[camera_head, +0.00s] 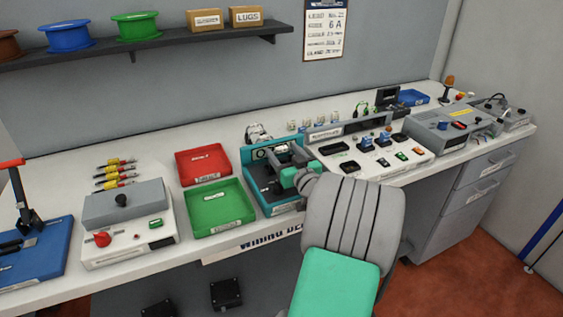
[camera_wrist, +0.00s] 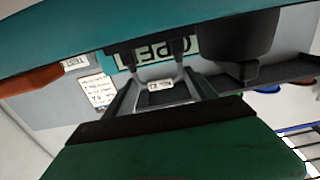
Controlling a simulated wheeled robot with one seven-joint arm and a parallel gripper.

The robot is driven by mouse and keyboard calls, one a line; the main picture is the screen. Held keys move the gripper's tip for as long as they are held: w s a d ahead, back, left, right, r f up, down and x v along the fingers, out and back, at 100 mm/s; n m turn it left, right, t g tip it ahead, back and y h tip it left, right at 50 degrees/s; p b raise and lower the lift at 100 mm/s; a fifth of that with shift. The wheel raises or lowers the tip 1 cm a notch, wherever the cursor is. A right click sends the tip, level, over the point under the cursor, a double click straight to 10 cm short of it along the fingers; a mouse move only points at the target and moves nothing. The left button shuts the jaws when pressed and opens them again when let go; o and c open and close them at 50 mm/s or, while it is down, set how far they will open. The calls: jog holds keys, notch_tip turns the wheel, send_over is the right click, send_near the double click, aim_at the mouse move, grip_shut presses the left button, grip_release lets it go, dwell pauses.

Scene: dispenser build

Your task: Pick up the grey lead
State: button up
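I cannot make out a grey lead for certain in either view. My gripper (camera_head: 288,177) is low inside the teal-walled station (camera_head: 247,158) at the middle of the bench, in the head view. My arm hides part of that station, and the fingertips are too small to read there. In the wrist view the teal band (camera_wrist: 60,45) of the station crosses the top, with a pale sign (camera_wrist: 160,56) shown upside down. A small white label (camera_wrist: 160,85) shows near the middle. No held thing can be made out.
A red tray (camera_head: 203,166) and a green tray (camera_head: 220,207) stand left of the station. A control panel (camera_head: 370,150) is close on its right. Several yellow-and-red pieces (camera_head: 115,172) lie at left behind a grey box (camera_head: 124,204). A shelf (camera_head: 150,43) hangs above.

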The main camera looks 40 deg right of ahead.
jog(key=c, duration=1.2)
jog(key=s+a+r+b, duration=0.1)
jog(key=s+a+r, duration=0.8)
jog(key=s+r, duration=0.3)
jog(key=shift+c, duration=0.2)
jog(key=w+a+f+n+y+p, duration=0.15)
jog(key=w+a+f+p, duration=0.35)
jog(key=w+a, duration=0.55)
jog(key=s+a+f+n+y, duration=0.1)
jog(key=a+f+y, duration=0.1)
jog(key=a, duration=0.6)
jog(key=s+a+f+n+y, duration=0.1)
jog(key=a+f+y, duration=0.1)
jog(key=a, duration=0.6)
jog(key=w+d+r+m+h+b, duration=0.1)
jog(key=d+r+m+h, duration=0.15)
jog(key=d, duration=0.65)
jog(key=d+r+m+h+b, duration=0.15)
jog(key=d+h, duration=0.25)
jog(key=d, duration=0.6)
jog(key=s+d+r+y+b, duration=0.1)
jog(key=s+d+r+b, duration=0.1)
jog(key=s+d+r, duration=0.4)
jog(key=shift+s+d+b, duration=0.3)
jog(key=shift+s+d, duration=0.25)
jog(key=shift+s, duration=0.5)
